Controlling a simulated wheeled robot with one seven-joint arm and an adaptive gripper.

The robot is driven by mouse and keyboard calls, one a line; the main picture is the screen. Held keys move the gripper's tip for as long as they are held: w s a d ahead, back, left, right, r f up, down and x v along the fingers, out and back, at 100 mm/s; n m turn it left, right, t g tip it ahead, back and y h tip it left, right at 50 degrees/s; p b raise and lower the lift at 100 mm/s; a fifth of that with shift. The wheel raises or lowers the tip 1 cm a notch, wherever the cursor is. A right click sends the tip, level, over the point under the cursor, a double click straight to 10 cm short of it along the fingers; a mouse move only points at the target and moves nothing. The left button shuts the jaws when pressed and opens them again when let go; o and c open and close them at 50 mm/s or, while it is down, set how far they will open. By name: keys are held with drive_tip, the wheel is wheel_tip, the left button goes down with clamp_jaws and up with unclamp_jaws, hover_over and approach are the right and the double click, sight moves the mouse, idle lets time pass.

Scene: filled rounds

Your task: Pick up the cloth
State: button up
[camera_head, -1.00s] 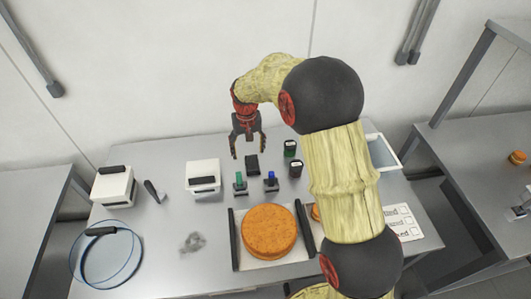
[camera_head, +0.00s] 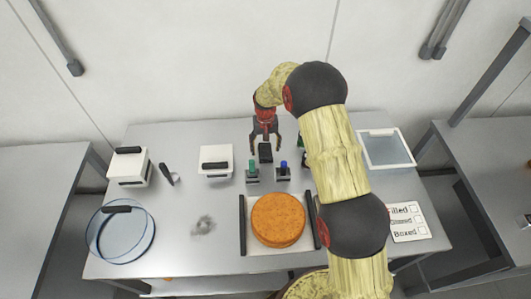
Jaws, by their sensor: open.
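No thing in view is clearly a cloth. A blurry grey patch (camera_head: 203,226) lies flat on the table, left of the orange round; I cannot tell whether it is a cloth or a smear. My gripper (camera_head: 267,148) is open and points down at the back of the table. A small black block (camera_head: 265,153) shows between its fingers in the picture; I cannot tell how far apart in height they are. The gripper appears empty.
An orange round (camera_head: 278,219) sits between dark rails. Green-topped (camera_head: 253,171) and blue-topped (camera_head: 284,171) items stand behind it. White boxes (camera_head: 129,169), (camera_head: 216,165), a clear round cover (camera_head: 122,240), a pale tray (camera_head: 410,158) and a label card (camera_head: 408,234) surround them.

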drive_tip(key=shift+f, duration=0.6)
drive_tip(key=shift+c, duration=0.7)
drive_tip(key=c, duration=1.1)
drive_tip(key=shift+r, duration=0.1)
